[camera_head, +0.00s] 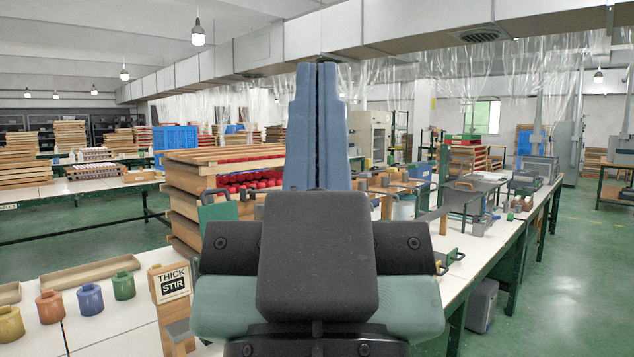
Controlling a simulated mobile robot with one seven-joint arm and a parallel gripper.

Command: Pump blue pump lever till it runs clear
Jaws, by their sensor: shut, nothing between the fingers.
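My gripper (317,68) fills the middle of the view. Its two long blue fingers are shut against each other with nothing between them, and they point up and away from me. Its dark wrist block and pale green housing cover the near middle of the white workbench (484,259). I cannot make out a blue pump lever in this view. It may be hidden behind my gripper or too small to tell among the bench fixtures.
Yellow, red, blue and green pots (89,300) stand at the lower left, beside a "THICK STIR" sign (172,283). Stacked wooden trays with red items (190,200) rise behind my gripper. Fixtures crowd the bench at right; the green floor (565,270) beyond is clear.

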